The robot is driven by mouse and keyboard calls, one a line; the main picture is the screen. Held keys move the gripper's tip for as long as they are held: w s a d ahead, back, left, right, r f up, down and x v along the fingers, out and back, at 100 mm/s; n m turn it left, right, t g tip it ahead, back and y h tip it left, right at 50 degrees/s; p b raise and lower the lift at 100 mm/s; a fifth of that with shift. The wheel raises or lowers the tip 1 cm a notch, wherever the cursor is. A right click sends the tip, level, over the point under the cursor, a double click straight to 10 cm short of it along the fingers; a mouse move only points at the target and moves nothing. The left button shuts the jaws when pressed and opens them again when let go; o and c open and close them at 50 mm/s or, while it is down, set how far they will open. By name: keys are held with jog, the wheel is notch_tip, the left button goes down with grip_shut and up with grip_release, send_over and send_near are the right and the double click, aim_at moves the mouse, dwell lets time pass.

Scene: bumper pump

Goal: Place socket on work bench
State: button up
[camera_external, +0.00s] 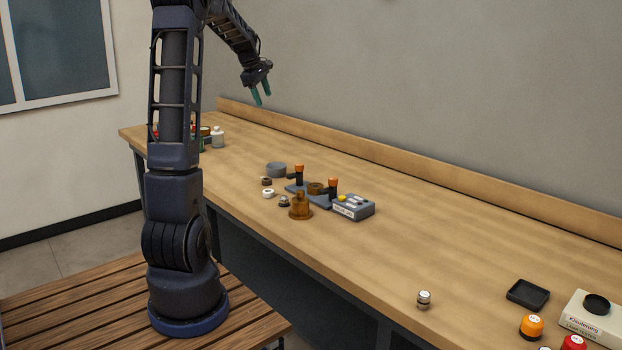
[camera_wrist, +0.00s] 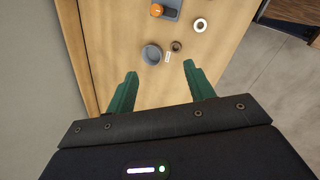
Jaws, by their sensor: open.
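The work bench (camera_external: 450,232) is a long wooden top along the wall. I cannot tell for sure which small part is the socket. Near the bench's middle are a small brown ring (camera_external: 266,181), a white ring (camera_external: 268,193), a small dark part (camera_external: 284,201) and a brown stepped part (camera_external: 300,208). The brown ring (camera_wrist: 176,46) and white ring (camera_wrist: 199,25) also show in the wrist view. My gripper (camera_external: 260,96) is open and empty, high above the bench near the wall. Its green fingers (camera_wrist: 160,72) point down towards the bench, apart from everything.
A grey round dish (camera_external: 276,169) and a fixture with orange-topped clamps (camera_external: 322,197) stand beside a grey box (camera_external: 354,207). A small metal part (camera_external: 424,299), black tray (camera_external: 528,294) and orange-capped jar (camera_external: 531,326) are at the right. The bench between is clear.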

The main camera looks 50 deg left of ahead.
jog(key=s+d+r+m, duration=0.1)
jog(key=s+d+m, duration=0.2)
jog(key=d, duration=0.6)
jog(key=s+d+r+m, duration=0.2)
jog(key=s+d+m, duration=0.2)
jog(key=d, duration=0.4)
jog(key=s+d+r+m, duration=0.1)
jog(key=s+d+m, duration=0.2)
jog(key=d, duration=0.6)
jog(key=s+d+f+m, duration=0.3)
jog(key=s+d+m, duration=0.3)
jog(key=s, duration=0.3)
jog(key=s+d+f+m, duration=0.4)
jog(key=s+d+m, duration=0.2)
jog(key=s+d, duration=0.3)
jog(key=shift+s+d+m, duration=0.2)
jog(key=shift+s+m, duration=0.1)
jog(key=shift+s, duration=0.45)
